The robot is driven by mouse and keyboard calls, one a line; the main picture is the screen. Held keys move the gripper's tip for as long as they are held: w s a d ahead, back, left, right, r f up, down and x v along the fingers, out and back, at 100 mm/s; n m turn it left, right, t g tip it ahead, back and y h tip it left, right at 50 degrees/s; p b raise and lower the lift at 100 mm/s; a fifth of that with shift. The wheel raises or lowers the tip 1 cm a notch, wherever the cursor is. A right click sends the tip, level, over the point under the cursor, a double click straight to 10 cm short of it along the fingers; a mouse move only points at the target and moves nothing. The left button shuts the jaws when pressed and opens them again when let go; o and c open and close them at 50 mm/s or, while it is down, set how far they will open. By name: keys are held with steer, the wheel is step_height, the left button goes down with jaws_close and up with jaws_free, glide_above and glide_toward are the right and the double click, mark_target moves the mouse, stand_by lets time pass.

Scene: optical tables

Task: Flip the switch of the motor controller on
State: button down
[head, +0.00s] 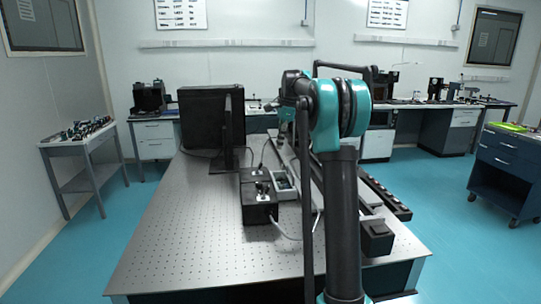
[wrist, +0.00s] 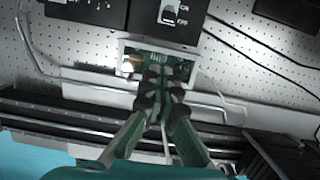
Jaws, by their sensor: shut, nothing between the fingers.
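A black box with a light-coloured switch (wrist: 168,14) shows at the top of the wrist view, with ON and OFF printed beside the switch. I take this box to be the motor controller (wrist: 150,25); which way the switch is set I cannot tell. My gripper (wrist: 160,74) is shut and empty. In the picture its fingertips are below the switch, in front of a pale case with a green circuit board (wrist: 128,64). I cannot tell whether they touch it. In the head view black boxes (head: 259,211) stand mid-table; my gripper cannot be made out there.
The perforated optical table (head: 180,240) has free room on its left and front. A monitor (head: 212,118) stands behind the boxes. A dark rail (head: 385,195) lies along the right. Cables run across the tabletop near the boxes.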

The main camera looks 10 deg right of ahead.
mark_target(262, 163)
steer(key=f, duration=0.3)
steer(key=a+f, duration=0.1)
steer(key=f, duration=0.5)
steer(key=shift+a, duration=0.35)
steer(key=a, duration=0.1)
steer(key=a+r, duration=0.1)
steer(key=shift+a, duration=0.35)
steer(key=shift+a+r, duration=0.3)
steer(key=shift+a, duration=0.1)
steer(key=shift+a, duration=0.1)
steer(key=shift+a+r+h, duration=0.25)
steer(key=shift+h, duration=0.45)
steer(key=shift+a+r+h, duration=0.25)
steer(key=shift+a+h, duration=0.25)
steer(key=shift+h, duration=0.35)
steer(key=shift+a+r+h, duration=0.25)
steer(key=shift+a+h, duration=0.25)
steer(key=shift+h, duration=0.35)
steer(key=shift+a, duration=0.6)
steer(key=shift+r, duration=0.2)
